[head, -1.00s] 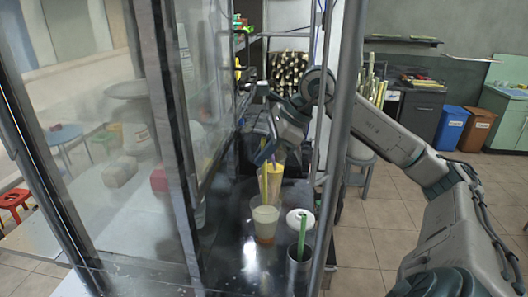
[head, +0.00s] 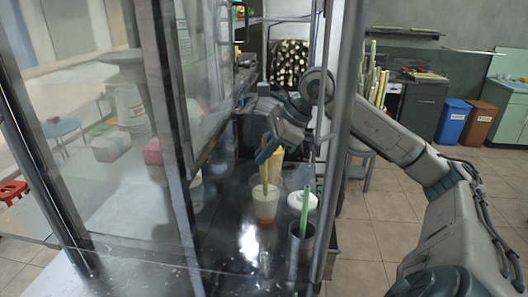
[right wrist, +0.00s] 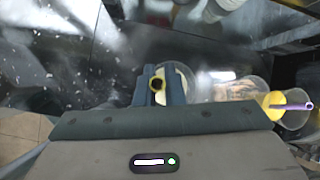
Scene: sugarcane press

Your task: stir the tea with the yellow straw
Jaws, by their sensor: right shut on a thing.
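My right gripper (head: 264,156) is shut on the yellow straw (head: 265,173) and holds it upright. The straw's lower part reaches into a clear cup of tea (head: 264,212), pale on top and amber at the bottom. In the right wrist view the straw's round top (right wrist: 158,83) shows between the two fingers, with the tea cup's pale surface (right wrist: 182,70) behind. How deep the straw reaches is hard to tell. My left gripper is not in view.
A metal post (head: 335,150) and glass panels flank the dark counter.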

